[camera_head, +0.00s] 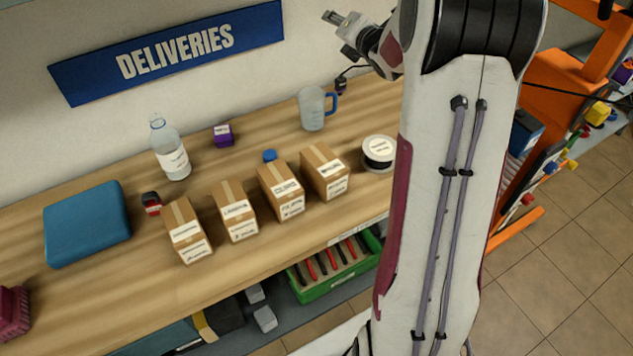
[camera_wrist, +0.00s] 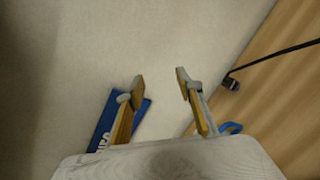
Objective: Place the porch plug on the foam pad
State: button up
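A small dark plug (camera_head: 341,86) on a black cord is at the back of the wooden bench, behind the mug. It also shows at the right in the wrist view (camera_wrist: 231,83), with its cord running to the upper right. No label on it is readable, so I cannot confirm it is the porch plug. The blue foam pad (camera_head: 87,224) lies flat on the bench at the left, with nothing on it. My gripper (camera_head: 338,34) is raised near the wall above the plug. In the wrist view my gripper (camera_wrist: 160,80) is open and empty, its fingers apart.
Several cardboard boxes (camera_head: 235,211) stand mid-bench. A green tray (camera_head: 336,277) is below. Bare wood lies at the front left.

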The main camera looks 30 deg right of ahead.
jog(key=s+a+r+m+g+h, duration=0.1)
jog(key=s+a+r+m+g, duration=0.35)
jog(key=s+a+m, duration=0.95)
jog(key=s+a+f+m+g+y, duration=0.2)
jog(key=s+a+m, duration=0.3)
jog(key=s, duration=0.9)
jog(key=s+a+f+m+g+y, duration=0.1)
jog(key=s+a+f+m, duration=0.3)
jog(key=s+a, duration=0.6)
jog(key=s+m+g, duration=0.1)
jog(key=s, duration=0.3)
jog(key=shift+a+f+m+g+y, duration=0.3)
jog(key=shift+a+m+g+y, duration=0.05)
jog(key=shift+m+y, duration=0.05)
jog(key=shift+o, duration=0.6)
